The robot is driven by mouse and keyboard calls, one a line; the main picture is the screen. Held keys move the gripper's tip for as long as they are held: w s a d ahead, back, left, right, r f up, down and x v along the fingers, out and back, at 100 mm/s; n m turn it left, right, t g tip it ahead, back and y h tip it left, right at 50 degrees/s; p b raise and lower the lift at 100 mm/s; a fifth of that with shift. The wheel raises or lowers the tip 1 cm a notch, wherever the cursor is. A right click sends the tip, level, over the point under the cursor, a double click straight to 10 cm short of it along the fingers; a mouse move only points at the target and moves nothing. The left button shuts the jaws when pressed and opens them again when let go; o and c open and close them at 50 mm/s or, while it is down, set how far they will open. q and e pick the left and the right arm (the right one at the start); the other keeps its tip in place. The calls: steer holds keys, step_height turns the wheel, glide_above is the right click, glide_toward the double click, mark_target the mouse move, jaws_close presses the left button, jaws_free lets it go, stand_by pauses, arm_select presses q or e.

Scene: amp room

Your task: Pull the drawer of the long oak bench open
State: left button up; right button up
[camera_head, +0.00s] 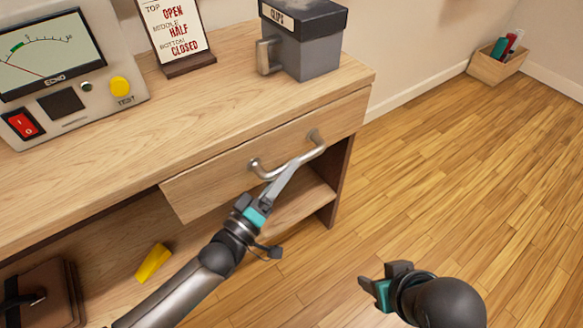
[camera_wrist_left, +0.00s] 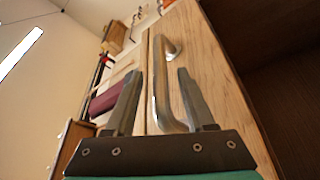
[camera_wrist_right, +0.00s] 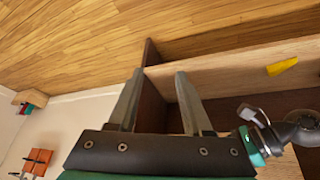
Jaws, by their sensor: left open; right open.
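The long oak bench (camera_head: 90,170) fills the left of the head view. Its drawer (camera_head: 220,178) has a pale wood front and looks shut or nearly so. A curved metal handle (camera_head: 285,168) is on the drawer front. My left gripper (camera_head: 289,172) is at the handle. In the left wrist view its open fingers (camera_wrist_left: 158,95) stand on either side of the handle bar (camera_wrist_left: 162,88); contact cannot be told. My right gripper (camera_head: 372,284) is open and empty, away from the bench, low in the head view. Its fingers also show in the right wrist view (camera_wrist_right: 158,98).
On the bench top are a meter box (camera_head: 60,70), a sign (camera_head: 174,35) and a grey CLIPS box (camera_head: 305,45). A yellow object (camera_head: 153,263) and a brown case (camera_head: 45,295) lie below. A wooden box (camera_head: 497,66) stands by the wall. The floor at right is clear.

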arm_select(q)
steer(key=shift+x, duration=1.15)
arm_select(e)
steer(key=shift+w+a+f+t+y, duration=0.2)
steer(key=shift+w+a+t, duration=0.15)
steer(key=shift+w+a, duration=0.15)
steer(key=shift+w+a+f+t+y, duration=0.15)
steer(key=shift+w+a+t+y, duration=0.05)
steer(key=shift+w+a+t, duration=0.2)
arm_select(q)
jaws_close()
steer(key=shift+f, duration=0.1)
